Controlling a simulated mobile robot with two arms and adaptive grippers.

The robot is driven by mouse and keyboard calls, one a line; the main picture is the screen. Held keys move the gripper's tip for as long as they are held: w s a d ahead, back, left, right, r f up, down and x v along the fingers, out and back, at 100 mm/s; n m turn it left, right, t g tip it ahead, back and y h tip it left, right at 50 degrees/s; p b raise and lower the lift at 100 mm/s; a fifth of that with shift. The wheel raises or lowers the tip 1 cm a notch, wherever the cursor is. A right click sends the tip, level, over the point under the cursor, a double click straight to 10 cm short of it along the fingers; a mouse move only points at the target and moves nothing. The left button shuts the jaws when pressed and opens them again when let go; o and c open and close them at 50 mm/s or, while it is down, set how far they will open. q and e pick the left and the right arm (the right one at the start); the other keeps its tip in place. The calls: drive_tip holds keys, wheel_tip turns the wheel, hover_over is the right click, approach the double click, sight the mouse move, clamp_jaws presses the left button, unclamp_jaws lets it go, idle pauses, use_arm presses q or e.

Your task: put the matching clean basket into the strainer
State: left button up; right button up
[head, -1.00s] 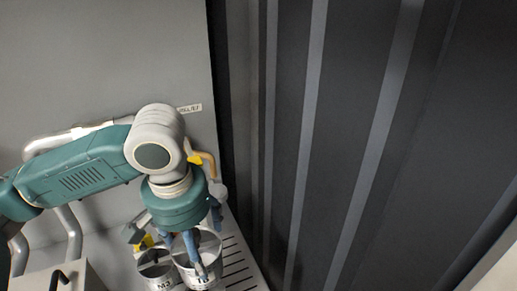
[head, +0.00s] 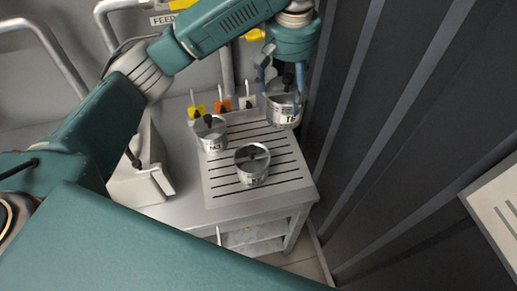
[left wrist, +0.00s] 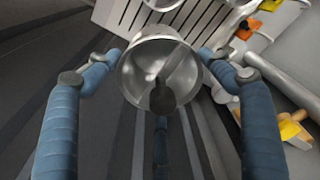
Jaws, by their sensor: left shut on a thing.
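My left gripper (head: 281,88) is shut on a round metal basket (head: 283,113) with a dark knob and a white label, not clearly readable. In the left wrist view the same basket (left wrist: 146,58) sits between the two blue fingers, its open top and inner crossbar facing the camera. I cannot tell how far it is off the bench. Two similar labelled baskets stand upright on the slotted drain board: one at the left (head: 211,135) and one nearer the front (head: 252,168). I cannot make out the strainer with certainty. My right gripper is not in view.
The slotted drain board (head: 222,187) lies on a metal bench. Several small coloured valves or tags, one orange (head: 222,107), stand behind it. A grey box (head: 137,180) with a black handle stands left. Dark ribbed panelling (head: 400,130) bounds the right side.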

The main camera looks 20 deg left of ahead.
use_arm(q)
wheel_tip(320, 180, down, 19)
drive_tip(key=p, duration=0.2)
drive_tip(key=shift+p, duration=0.4)
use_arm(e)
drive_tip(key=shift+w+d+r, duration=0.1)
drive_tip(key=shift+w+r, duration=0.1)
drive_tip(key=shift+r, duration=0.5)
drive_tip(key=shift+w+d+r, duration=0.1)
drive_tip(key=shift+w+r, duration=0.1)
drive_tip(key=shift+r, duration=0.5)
use_arm(q)
drive_tip(key=shift+r, duration=0.1)
drive_tip(key=o, duration=1.7)
drive_tip(key=shift+o, duration=0.2)
